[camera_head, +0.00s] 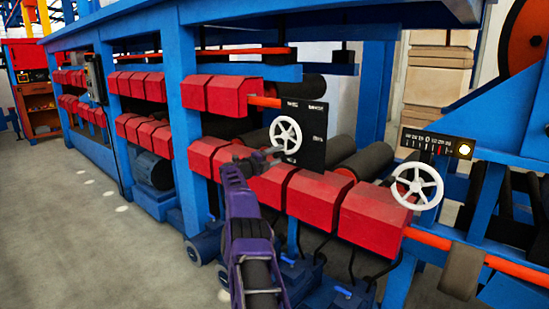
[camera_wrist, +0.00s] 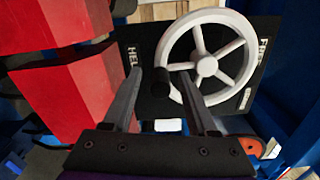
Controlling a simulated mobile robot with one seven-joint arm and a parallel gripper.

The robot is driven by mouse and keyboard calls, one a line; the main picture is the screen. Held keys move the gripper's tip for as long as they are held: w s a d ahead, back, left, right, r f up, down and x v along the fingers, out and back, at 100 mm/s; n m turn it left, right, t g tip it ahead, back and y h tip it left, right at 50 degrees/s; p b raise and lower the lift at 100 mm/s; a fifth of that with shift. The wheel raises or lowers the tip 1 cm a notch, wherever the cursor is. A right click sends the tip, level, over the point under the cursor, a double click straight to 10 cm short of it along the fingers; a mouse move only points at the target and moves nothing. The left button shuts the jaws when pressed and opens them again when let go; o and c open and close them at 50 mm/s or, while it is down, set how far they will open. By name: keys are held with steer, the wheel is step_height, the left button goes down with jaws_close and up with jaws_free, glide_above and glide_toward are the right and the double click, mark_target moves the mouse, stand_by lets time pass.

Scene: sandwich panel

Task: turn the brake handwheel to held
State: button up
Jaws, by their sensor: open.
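The brake handwheel (camera_head: 286,135) is white with spokes and sits on a black panel (camera_head: 316,150) in the head view. White lettering on the panel is partly readable, beginning "HEL" at the left. My gripper (camera_wrist: 162,84) is open, its fingertips on either side of the knob in the picture; contact cannot be told. In the head view my gripper (camera_head: 264,156) is at the wheel's lower left.
A second white handwheel (camera_head: 417,186) stands at the right below a scale plate (camera_head: 436,143). Red blocks (camera_head: 315,197) line the blue frame (camera_head: 185,120) beside and below my arm. Dark rollers (camera_head: 365,160) lie behind. The floor (camera_head: 80,220) at the left is clear.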

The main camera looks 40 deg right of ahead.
steer(key=shift+a, duration=0.15)
steer(key=shift+w+a, duration=0.1)
steer(key=shift+a, duration=0.4)
steer(key=shift+s+a, duration=0.25)
steer(key=shift+a, duration=0.75)
steer(key=s+a, duration=0.1)
steer(key=a, duration=1.3)
